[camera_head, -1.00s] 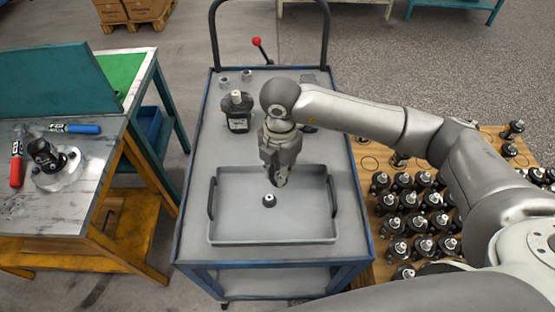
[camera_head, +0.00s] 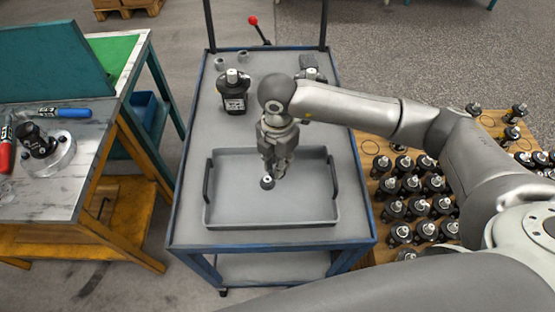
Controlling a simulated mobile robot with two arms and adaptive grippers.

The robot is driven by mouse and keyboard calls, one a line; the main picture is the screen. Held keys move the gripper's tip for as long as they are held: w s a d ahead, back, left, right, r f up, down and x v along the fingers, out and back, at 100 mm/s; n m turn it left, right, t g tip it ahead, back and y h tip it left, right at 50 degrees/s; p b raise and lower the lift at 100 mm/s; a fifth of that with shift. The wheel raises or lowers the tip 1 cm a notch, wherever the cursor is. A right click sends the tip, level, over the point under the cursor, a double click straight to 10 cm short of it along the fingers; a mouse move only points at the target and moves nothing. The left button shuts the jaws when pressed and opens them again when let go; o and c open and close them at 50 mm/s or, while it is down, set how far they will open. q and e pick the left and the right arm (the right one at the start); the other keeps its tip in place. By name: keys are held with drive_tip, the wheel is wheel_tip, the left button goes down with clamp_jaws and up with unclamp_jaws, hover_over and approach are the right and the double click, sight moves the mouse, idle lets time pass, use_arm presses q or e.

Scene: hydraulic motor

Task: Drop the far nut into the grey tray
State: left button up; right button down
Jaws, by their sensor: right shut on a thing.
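The grey tray (camera_head: 215,212) lies on the near half of the blue cart's top. My right gripper (camera_head: 276,172) is over the tray, pointing down, with its fingers shut. The nut between the fingers is mostly hidden, so I cannot make out its shape. A small dark round piece with a pale top (camera_head: 267,183) is in the tray, just left of the fingertips. I cannot tell whether it touches them. Two small grey ring-like pieces, left (camera_head: 220,64) and right (camera_head: 243,57), stand at the cart's far left. My left gripper is not in view.
A black motor (camera_head: 234,98) stands on the cart behind the tray, left of my arm. Another dark part (camera_head: 311,74) is partly hidden behind my arm. A red-knobbed lever (camera_head: 254,22) rises at the far edge. Many motors stand on the wooden board (camera_head: 371,146) at right.

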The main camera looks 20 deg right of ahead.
drive_tip(key=c, duration=1.3)
unclamp_jaws()
drive_tip(key=shift+o, duration=0.2)
drive_tip(key=shift+r, duration=0.15)
wheel_tip(320, 180, up, 12)
drive_tip(key=shift+f, duration=0.2)
